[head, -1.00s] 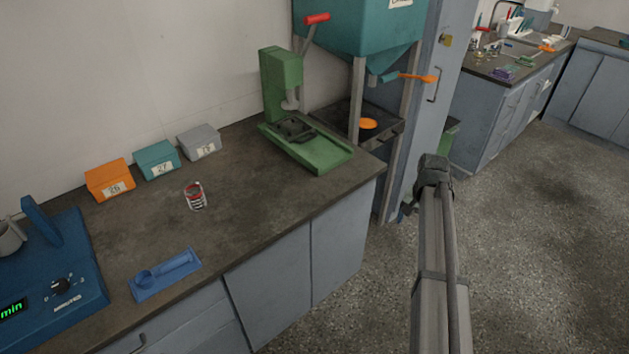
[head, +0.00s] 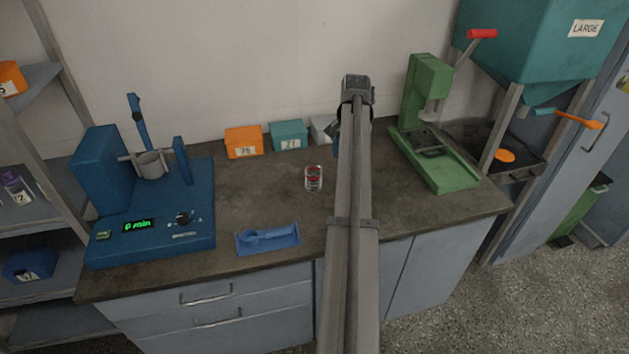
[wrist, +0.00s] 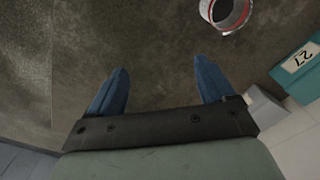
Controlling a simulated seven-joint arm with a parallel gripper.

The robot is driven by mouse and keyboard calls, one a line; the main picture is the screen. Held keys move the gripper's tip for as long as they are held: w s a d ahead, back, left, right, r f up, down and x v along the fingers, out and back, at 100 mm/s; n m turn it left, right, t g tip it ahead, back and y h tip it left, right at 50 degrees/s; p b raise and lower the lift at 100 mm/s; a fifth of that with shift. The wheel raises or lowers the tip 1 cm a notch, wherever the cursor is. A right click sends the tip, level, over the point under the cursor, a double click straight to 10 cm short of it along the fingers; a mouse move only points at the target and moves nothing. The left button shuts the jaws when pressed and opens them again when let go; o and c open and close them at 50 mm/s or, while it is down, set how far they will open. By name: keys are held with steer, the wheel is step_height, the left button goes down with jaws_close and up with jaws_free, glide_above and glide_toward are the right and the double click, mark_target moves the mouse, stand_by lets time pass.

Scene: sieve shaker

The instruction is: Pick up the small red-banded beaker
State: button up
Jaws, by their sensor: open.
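The small red-banded beaker (head: 314,178) is clear with a red band and stands upright on the dark bench top, just left of my arm in the head view. In the wrist view the beaker (wrist: 228,12) is at the top edge, partly cut off, seen from above with its mouth open. My gripper (wrist: 160,75) is open and empty, its two blue fingers apart over bare bench. The beaker lies beyond the fingertips and toward the right finger, not between them. In the head view the fingers are mostly hidden behind my arm.
Orange (head: 243,141), teal (head: 289,135) and grey (head: 322,130) boxes line the wall behind the beaker. A blue shaker (head: 150,210) reading 0 min stands left, a blue scoop-shaped tray (head: 268,238) at the front, a green press (head: 437,150) right. Bench around the beaker is clear.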

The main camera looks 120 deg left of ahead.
step_height(320, 180, up, 3)
steer(key=n, duration=0.1)
glide_above(313, 176)
steer(key=a, duration=0.2)
steer(key=shift+s+a+f, duration=0.1)
steer(key=shift+s+f, duration=0.1)
steer(key=shift+f, duration=2.1)
steer(key=shift+s+f, duration=0.2)
steer(key=shift+f, duration=2.15)
steer(key=shift+s+a+f, duration=0.1)
steer(key=shift+s+f, duration=0.1)
steer(key=shift+f, duration=2.1)
steer(key=shift+c, duration=0.3)
steer(key=c, duration=1.1)
steer(key=shift+r, duration=0.3)
steer(key=shift+c, duration=0.2)
